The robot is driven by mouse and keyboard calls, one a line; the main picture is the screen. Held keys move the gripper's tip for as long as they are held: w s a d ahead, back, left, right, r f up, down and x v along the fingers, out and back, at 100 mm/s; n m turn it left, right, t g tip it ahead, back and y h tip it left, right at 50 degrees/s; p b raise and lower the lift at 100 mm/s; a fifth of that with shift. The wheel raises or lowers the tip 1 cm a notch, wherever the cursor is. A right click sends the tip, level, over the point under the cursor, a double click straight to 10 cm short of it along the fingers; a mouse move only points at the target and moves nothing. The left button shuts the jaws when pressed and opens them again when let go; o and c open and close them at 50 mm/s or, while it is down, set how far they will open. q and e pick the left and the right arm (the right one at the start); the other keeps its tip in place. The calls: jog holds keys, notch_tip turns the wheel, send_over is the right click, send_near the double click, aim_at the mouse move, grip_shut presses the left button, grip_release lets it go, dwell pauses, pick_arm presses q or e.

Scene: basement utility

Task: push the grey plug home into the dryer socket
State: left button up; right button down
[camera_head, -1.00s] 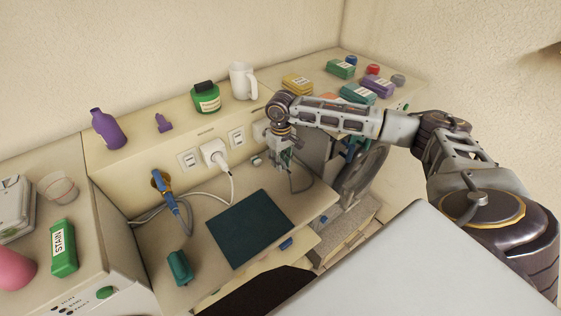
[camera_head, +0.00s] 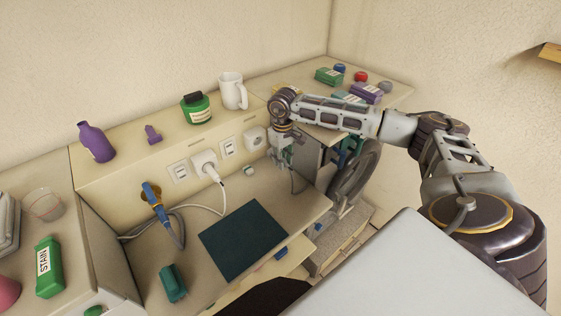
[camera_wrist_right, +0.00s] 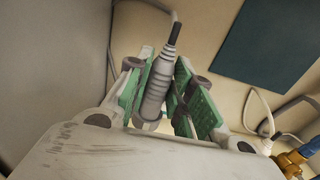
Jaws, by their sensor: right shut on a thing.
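The grey plug (camera_wrist_right: 156,88) is ribbed, with a dark collar and a grey cord. In the right wrist view it sits between the green-padded fingers of my right gripper (camera_wrist_right: 166,92), which is shut on it. In the head view my right gripper (camera_head: 281,163) hangs above the worktop, just right of a round pale socket (camera_head: 254,138) on the back ledge's front face. I take this for the dryer socket, though no label is readable. The plug is hard to make out there, and appears apart from the socket. My left gripper is not in view.
A white plug (camera_head: 205,165) and a blue plug (camera_head: 151,190) sit in other outlets to the left, their cords crossing the worktop. A dark green mat (camera_head: 243,240) and teal object (camera_head: 172,284) lie in front. A white mug (camera_head: 232,91) and bottles stand on the ledge.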

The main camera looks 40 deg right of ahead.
jog(key=shift+w, duration=0.25)
dwell(0.3)
jog(key=shift+w+a+b, duration=0.2)
jog(key=shift+w+b, duration=0.7)
jog(key=shift+w, duration=1.25)
jog(key=shift+b, duration=0.45)
dwell(0.4)
jog(key=shift+w+a+b, duration=0.2)
jog(key=shift+w+b, duration=0.45)
jog(key=shift+w, duration=1.65)
dwell(0.7)
jog(key=c, duration=1.2)
grip_release()
jog(key=shift+o, duration=0.2)
notch_tip(320, 180, up, 12)
